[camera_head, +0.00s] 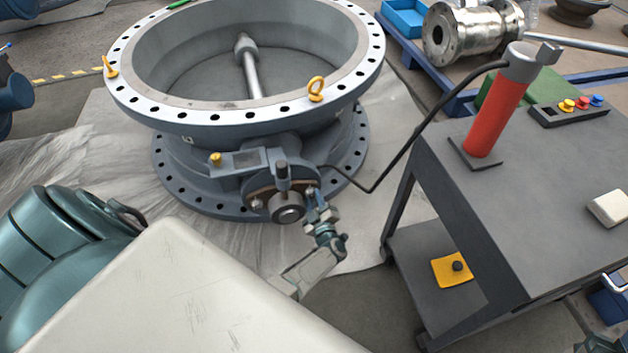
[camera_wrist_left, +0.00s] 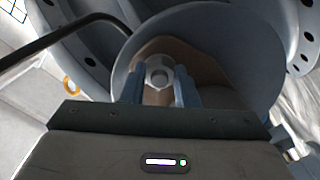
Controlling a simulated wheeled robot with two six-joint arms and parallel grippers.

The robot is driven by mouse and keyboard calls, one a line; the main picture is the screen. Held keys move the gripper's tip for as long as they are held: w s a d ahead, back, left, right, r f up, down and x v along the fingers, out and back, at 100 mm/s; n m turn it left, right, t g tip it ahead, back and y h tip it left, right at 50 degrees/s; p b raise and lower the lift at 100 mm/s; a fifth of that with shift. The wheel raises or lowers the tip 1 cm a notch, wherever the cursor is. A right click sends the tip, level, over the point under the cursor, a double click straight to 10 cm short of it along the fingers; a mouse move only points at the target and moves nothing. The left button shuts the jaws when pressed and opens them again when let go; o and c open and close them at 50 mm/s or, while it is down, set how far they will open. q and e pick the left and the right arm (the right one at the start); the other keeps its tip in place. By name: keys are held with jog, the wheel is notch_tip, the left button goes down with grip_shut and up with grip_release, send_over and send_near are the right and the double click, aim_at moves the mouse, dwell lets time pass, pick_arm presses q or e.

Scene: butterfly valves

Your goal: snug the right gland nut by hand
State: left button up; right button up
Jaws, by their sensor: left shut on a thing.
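The large grey butterfly valve (camera_head: 180,110) stands in the middle of the head view, with its gland and shaft end (camera_head: 288,212) at the front. The right gland nut (camera_head: 311,190) is on the right side of the gland, mostly covered by my left gripper (camera_head: 316,198). In the left wrist view the nut (camera_wrist_left: 160,70) shows as a pale ring on a brown plate, between the two blue fingers of my left gripper (camera_wrist_left: 160,85), which is shut on it. The left gland nut (camera_head: 256,203) is free. At the bottom right corner, what may be my right gripper (camera_head: 598,341) is cut off.
A dark cart (camera_head: 560,190) stands to the right with a red hand pump (camera_head: 495,115) on top. A black hose (camera_head: 418,125) runs from the pump to the valve, close to my left gripper. Yellow eyebolts (camera_head: 316,88) stand on the flange. Sheeting covers the floor.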

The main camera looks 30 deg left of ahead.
pick_arm(q)
jog(key=o, duration=1)
jog(key=shift+f, duration=0.1)
